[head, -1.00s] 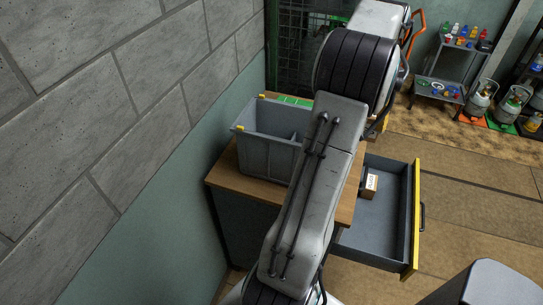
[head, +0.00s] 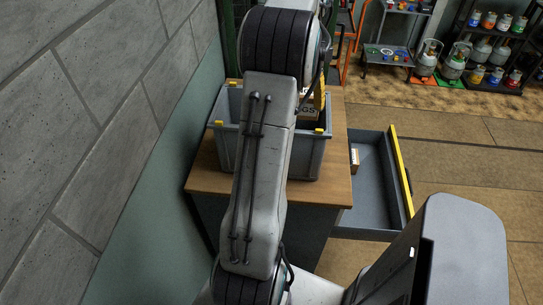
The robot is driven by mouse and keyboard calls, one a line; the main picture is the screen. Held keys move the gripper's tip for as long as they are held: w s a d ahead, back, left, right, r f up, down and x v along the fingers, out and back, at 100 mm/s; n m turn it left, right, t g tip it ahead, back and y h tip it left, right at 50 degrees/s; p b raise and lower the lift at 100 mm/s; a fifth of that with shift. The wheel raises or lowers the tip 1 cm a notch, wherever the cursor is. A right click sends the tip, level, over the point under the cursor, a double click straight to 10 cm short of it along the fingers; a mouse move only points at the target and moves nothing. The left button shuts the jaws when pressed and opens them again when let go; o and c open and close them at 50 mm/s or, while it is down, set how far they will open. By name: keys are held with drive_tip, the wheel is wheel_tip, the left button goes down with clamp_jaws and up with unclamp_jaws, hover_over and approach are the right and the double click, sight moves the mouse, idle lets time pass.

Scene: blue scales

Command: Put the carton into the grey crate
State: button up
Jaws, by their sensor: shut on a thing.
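The grey crate (head: 303,158) stands on a wooden-topped cabinet and has yellow corner pieces. My arm crosses in front of it and hides its left middle. My gripper (head: 318,97), mostly hidden by my arm, is shut on this carton. I cannot tell whether the carton touches the crate's floor or walls. Another small brown box (head: 354,158) lies in the open drawer.
The cabinet top (head: 337,150) has a free strip right of the crate. Its drawer (head: 372,190), with a yellow front, sticks out to the right. A block wall (head: 90,120) is close on the left. A cart (head: 388,55) and gas cylinders (head: 455,62) stand farther back.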

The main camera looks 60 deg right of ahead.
wheel_tip(320, 180, down, 18)
drive_tip(key=shift+f, duration=0.2)
idle(0.6)
drive_tip(key=shift+f, duration=0.15)
drive_tip(key=o, duration=1)
wheel_tip(320, 180, up, 12)
drive_tip(key=shift+d+r, duration=0.1)
drive_tip(key=shift+r, duration=0.05)
drive_tip(key=shift+r, duration=0.1)
idle(0.7)
